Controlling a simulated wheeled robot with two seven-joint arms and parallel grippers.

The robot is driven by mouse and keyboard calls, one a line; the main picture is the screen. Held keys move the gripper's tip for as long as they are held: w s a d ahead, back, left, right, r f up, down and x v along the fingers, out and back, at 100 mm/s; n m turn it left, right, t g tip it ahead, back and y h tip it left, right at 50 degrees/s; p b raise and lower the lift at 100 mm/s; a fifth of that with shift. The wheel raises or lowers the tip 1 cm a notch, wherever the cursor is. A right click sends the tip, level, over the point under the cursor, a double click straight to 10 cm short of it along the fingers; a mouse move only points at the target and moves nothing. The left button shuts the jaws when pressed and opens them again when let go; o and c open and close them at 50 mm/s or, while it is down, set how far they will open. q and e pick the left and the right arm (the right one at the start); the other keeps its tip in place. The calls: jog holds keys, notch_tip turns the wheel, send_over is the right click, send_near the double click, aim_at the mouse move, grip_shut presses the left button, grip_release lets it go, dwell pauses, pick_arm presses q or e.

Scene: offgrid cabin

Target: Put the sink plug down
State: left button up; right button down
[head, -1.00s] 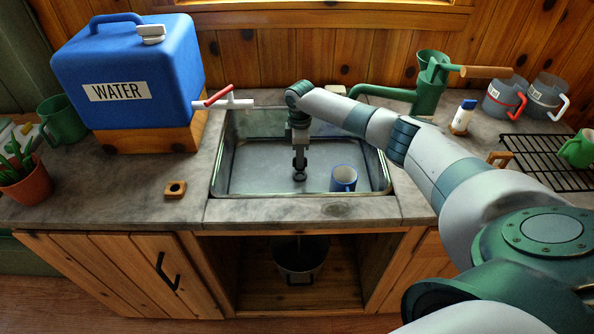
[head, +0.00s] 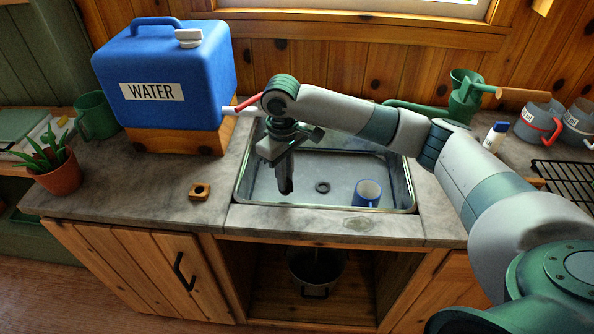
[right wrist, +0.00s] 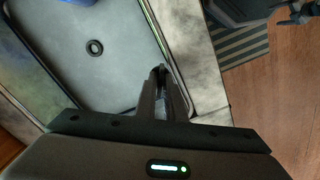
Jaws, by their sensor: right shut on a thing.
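The right gripper (head: 286,188) is shut and tilted over the left front part of the sink, near its front rim. It holds the sink plug (right wrist: 158,72), of which only a small dark part shows between the fingertips in the right wrist view; the fingers hide the rest. The sink (head: 335,197) has a bare round drain (head: 322,187) to the right of the gripper. The drain also shows in the right wrist view (right wrist: 94,47), apart from the fingertips.
A blue mug (head: 367,193) stands in the sink at the right. A small wooden block with a hole (head: 199,191) lies on the counter to the left. A blue water container (head: 165,80) with a red-handled tap (head: 249,102) stands behind. The counter's left front is mostly clear.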

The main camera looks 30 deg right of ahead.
pick_arm(q)
jog(key=shift+s+a+f+g, duration=0.15)
jog(key=shift+s+a, duration=0.05)
jog(key=shift+s, duration=0.3)
jog(key=shift+s+a+f+g, duration=0.15)
jog(key=shift+s, duration=0.35)
pick_arm(e)
jog(key=s+a+r+m, duration=0.2)
jog(key=s+r, duration=0.1)
jog(key=s, duration=0.4)
jog(key=s+a+r+m, duration=0.2)
jog(key=s+r, duration=0.1)
jog(key=s, duration=0.4)
jog(key=shift+s+r+m, duration=0.2)
jog(key=shift+r+m, duration=0.15)
jog(key=shift+m, duration=0.05)
